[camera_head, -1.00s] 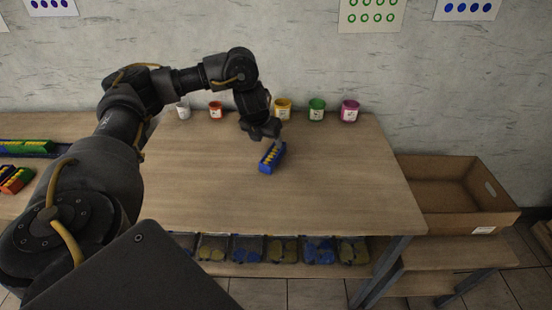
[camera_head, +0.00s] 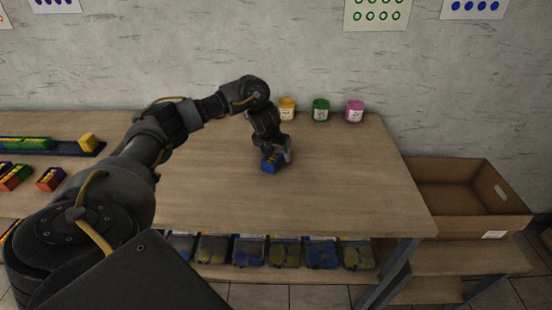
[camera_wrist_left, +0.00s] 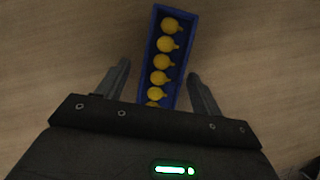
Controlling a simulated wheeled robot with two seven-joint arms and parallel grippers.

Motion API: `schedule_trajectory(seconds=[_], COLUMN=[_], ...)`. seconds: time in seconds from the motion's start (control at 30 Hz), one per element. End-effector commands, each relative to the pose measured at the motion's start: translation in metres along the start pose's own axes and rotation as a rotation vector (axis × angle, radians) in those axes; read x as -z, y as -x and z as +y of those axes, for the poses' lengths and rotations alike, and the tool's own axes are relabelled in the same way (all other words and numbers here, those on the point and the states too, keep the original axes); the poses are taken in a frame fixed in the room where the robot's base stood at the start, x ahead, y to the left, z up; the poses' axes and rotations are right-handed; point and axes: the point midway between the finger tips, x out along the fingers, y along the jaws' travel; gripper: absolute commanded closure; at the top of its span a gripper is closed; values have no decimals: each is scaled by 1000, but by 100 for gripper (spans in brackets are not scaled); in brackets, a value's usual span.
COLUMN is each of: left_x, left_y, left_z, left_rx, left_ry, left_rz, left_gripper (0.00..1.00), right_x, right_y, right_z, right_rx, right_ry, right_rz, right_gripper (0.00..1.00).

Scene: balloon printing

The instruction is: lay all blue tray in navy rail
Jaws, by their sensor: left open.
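A blue tray (camera_head: 270,165) holding several yellow balloon-shaped pieces lies on the wooden table. In the left wrist view the blue tray (camera_wrist_left: 167,60) extends from between the fingers, with its near end hidden by the gripper body. My left gripper (camera_head: 277,158) is over the tray, and its open fingers also show in the left wrist view (camera_wrist_left: 162,85), one on each side with gaps. The navy rail (camera_head: 70,148) lies on the table at the left, with a green tray (camera_head: 27,144) and a yellow block (camera_head: 88,141) on it. My right gripper is not in view.
Yellow (camera_head: 287,109), green (camera_head: 320,110) and pink (camera_head: 354,111) cups stand along the back edge. Other coloured trays, one of them orange and purple (camera_head: 50,179), lie at the left. An empty cardboard box (camera_head: 455,225) is at the right.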

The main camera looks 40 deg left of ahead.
Motion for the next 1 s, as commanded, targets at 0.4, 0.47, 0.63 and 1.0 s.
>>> schedule_trajectory(seconds=[0.4, 0.47, 0.63, 1.0], left_x=[-1, -1, -1, -7], left_y=[0, 0, 0, 13], left_z=[0, 0, 0, 0], left_rx=[0, 0, 0, 0], left_ry=[-1, -1, 0, -1], left_rz=[-1, -1, -2, -6], left_gripper=[61, 69, 87, 87], right_x=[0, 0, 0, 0], right_y=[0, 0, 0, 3], right_z=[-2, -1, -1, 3], right_rx=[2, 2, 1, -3], right_ry=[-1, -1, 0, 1], right_rz=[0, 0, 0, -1], right_gripper=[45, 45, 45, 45])
